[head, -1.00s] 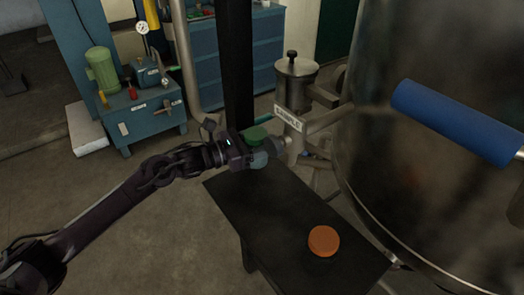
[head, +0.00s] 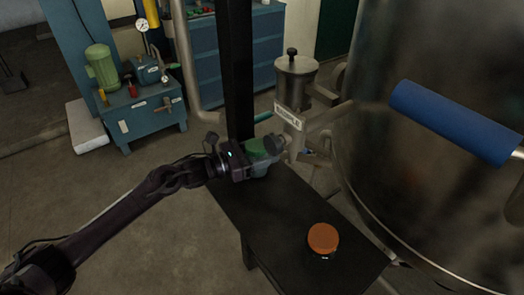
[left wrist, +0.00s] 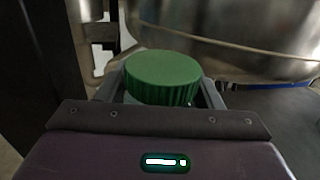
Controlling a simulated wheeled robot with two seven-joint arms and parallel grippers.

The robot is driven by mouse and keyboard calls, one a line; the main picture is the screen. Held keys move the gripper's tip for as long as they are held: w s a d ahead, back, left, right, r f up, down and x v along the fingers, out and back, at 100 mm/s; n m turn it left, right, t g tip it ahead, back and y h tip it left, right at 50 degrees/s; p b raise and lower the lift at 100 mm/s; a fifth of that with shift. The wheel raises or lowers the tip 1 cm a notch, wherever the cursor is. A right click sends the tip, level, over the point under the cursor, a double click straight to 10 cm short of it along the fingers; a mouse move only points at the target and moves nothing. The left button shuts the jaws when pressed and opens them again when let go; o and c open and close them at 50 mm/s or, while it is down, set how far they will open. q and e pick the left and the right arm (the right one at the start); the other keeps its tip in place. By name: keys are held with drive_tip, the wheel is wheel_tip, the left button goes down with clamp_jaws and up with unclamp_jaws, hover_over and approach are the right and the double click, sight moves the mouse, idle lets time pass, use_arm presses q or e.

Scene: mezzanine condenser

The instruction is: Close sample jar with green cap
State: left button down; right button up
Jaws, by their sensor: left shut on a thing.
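A ribbed green cap (left wrist: 165,75) sits between the two fingers of my left gripper in the left wrist view. It also shows in the head view (head: 256,146). A pale jar body (head: 258,170) shows just below the cap, so my left gripper (head: 268,150) appears shut on the green-capped jar. The fingers hide much of the body, and I cannot tell how tightly the cap sits. The jar is over the far end of the black table (head: 285,218); whether it touches is unclear. My right gripper is not in view.
An orange cap (head: 323,238) is on the near part of the table. A green-handled valve (head: 263,117) and sample label (head: 287,118) are just behind my gripper. A large steel vessel (head: 430,190) and blue cylinder (head: 455,120) border the right. A black post (head: 238,75) stands behind.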

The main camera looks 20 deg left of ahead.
use_arm(q)
drive_tip(key=shift+c, duration=2)
unclamp_jaws()
drive_tip(key=shift+f, duration=0.1)
drive_tip(key=shift+r+p, duration=0.2)
drive_tip(key=shift+p, duration=0.1)
drive_tip(key=b+v, duration=0.2)
drive_tip(key=v, duration=0.8)
drive_tip(key=shift+s+a+f, duration=0.15)
drive_tip(key=shift+a, duration=0.05)
drive_tip(key=shift+v, duration=0.8)
